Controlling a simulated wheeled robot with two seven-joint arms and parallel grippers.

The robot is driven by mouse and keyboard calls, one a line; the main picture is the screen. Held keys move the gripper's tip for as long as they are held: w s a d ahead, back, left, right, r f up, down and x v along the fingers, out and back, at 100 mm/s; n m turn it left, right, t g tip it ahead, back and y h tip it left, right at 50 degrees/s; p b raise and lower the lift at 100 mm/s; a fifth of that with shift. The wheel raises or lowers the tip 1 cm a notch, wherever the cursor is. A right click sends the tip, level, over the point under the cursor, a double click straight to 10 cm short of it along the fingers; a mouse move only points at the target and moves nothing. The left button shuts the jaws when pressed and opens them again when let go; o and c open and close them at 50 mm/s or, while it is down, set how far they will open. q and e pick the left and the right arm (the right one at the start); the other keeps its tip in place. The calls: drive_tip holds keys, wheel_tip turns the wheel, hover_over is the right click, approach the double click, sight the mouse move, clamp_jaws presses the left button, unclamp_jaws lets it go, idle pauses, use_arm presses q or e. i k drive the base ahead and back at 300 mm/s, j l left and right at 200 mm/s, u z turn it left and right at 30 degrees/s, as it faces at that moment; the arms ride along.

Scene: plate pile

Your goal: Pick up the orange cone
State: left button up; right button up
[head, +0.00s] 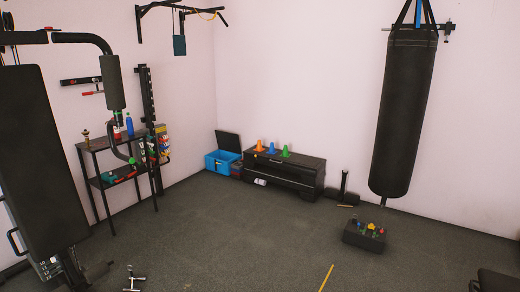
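The orange cone (259,146) stands upright on top of a low black bench (300,163) against the back wall. It is the leftmost in a row of three cones. A blue cone (271,148) stands just right of it, then a green cone (285,151). The cones are small and far off across the room. Neither of my grippers shows in the head view.
A blue crate (221,160) sits on the floor left of the bench. A shelf rack (100,185) and a gym machine (45,160) stand at left. The middle floor is mostly clear.

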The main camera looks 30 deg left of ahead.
sight(259, 148)
drive_tip(key=i+j+u, duration=0.45)
drive_tip(key=i+u, duration=0.15)
drive_tip(key=i, duration=0.15)
drive_tip(key=i+u, duration=0.3)
drive_tip(key=i, duration=0.15)
drive_tip(key=i+j, duration=0.1)
drive_tip(key=i, duration=1)
drive_tip(key=i+j+u, duration=0.1)
drive_tip(key=i, duration=2.05)
drive_tip(key=i+u, duration=0.1)
drive_tip(key=i, duration=0.95)
drive_tip(key=i+l, duration=0.1)
drive_tip(key=i, duration=1)
drive_tip(key=i+u, duration=0.1)
drive_tip(key=i, duration=0.95)
